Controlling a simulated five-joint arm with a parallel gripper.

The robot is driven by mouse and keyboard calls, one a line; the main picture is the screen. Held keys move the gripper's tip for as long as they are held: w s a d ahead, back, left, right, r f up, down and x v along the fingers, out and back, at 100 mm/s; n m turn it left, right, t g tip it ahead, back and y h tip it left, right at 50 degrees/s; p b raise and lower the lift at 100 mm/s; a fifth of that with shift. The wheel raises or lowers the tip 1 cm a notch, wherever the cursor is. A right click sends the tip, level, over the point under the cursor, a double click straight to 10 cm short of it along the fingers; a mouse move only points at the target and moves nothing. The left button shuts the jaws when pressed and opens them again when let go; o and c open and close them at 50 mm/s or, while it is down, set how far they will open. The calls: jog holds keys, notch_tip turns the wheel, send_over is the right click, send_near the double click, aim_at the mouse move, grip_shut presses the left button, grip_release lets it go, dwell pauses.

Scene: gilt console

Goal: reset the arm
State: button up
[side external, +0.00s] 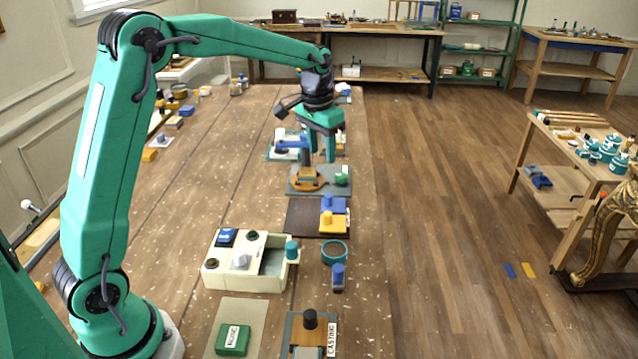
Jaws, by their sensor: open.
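My gripper (321,155) is at the far part of the long wooden table, at the end of my green outstretched arm. Its two green fingers point down and are apart, with nothing seen between them. It hangs over or just behind a grey board (337,190) that bears an orange round piece (308,184) and a green knob (342,179). A blue-handled piece (293,145) shows close to the left of the fingers. I cannot tell the exact height of the fingertips or whether they touch anything.
A cream compartment box (245,281), a teal-rimmed round dish (334,252) and a dark board (304,217) with blue and yellow pieces stand nearer. A green block (233,340) and a board labelled CASTING (330,339) lie in front. The wooden table (215,165) is mostly clear left of the boards.

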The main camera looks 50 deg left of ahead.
jog(key=s+d+r+t, duration=0.1)
jog(key=s+d+r, duration=0.1)
jog(key=s+r, duration=0.35)
jog(key=s+d+r+t, duration=0.1)
jog(key=s+d+r, duration=0.1)
jog(key=s, duration=0.7)
jog(key=s+d+f+t, duration=0.2)
jog(key=s, duration=1.2)
jog(key=shift+d+f, duration=0.15)
jog(key=shift+f, duration=0.15)
